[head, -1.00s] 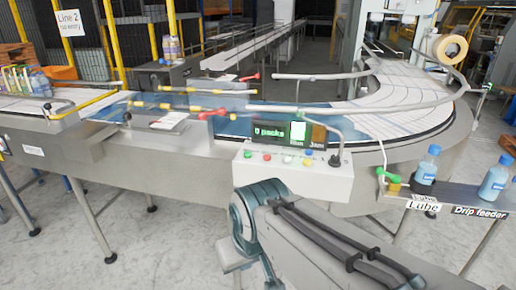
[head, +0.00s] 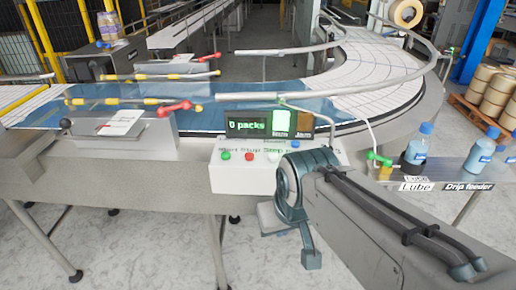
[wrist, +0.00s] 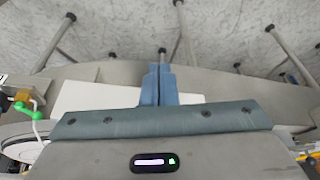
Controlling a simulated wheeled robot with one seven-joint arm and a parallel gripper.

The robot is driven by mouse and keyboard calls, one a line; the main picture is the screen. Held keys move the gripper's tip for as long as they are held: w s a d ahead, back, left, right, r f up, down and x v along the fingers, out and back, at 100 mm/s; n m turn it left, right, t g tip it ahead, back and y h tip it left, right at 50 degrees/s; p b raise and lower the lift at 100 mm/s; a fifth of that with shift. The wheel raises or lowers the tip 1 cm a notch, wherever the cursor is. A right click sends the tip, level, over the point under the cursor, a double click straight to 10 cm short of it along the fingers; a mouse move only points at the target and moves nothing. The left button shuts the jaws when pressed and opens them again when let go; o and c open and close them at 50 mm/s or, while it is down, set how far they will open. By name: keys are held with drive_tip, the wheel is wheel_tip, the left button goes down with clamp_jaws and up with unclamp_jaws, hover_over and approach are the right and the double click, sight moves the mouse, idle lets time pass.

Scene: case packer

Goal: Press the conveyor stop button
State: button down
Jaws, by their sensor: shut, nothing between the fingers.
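The white control box (head: 236,173) stands at the conveyor's front edge in the head view, with a row of buttons on its sloping top. The red button (head: 249,156), apparently the stop button, sits second from the left, beside a green one (head: 226,155). The small labels are hard to read. My gripper is low in front of the box's right part, and my arm hides the buttons there. In the wrist view its blue fingers (wrist: 158,72) are shut and empty, with a pale surface (wrist: 95,97), likely the box, behind them. No contact with the red button shows.
A display reading "0 packs" (head: 247,125) stands behind the buttons. The curved conveyor (head: 380,80) and its rails lie behind. A shelf at right holds blue bottles (head: 417,145) near the "Lube" label. Open floor (head: 120,240) lies front left.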

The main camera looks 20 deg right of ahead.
drive_tip(key=shift+s+a, duration=0.1)
wheel_tip(320, 180, up, 10)
drive_tip(key=m+t+y+b, duration=0.3)
drive_tip(key=m+t+b, duration=0.2)
hover_over(251, 157)
drive_tip(key=shift+r, duration=0.2)
wheel_tip(251, 157, down, 8)
drive_tip(key=b, duration=0.5)
drive_tip(key=shift+r, duration=0.15)
drive_tip(key=shift+f+b, duration=0.6)
drive_tip(key=shift+b, duration=0.15)
drive_tip(key=shift+f+b, duration=0.4)
drive_tip(key=shift+b, duration=0.1)
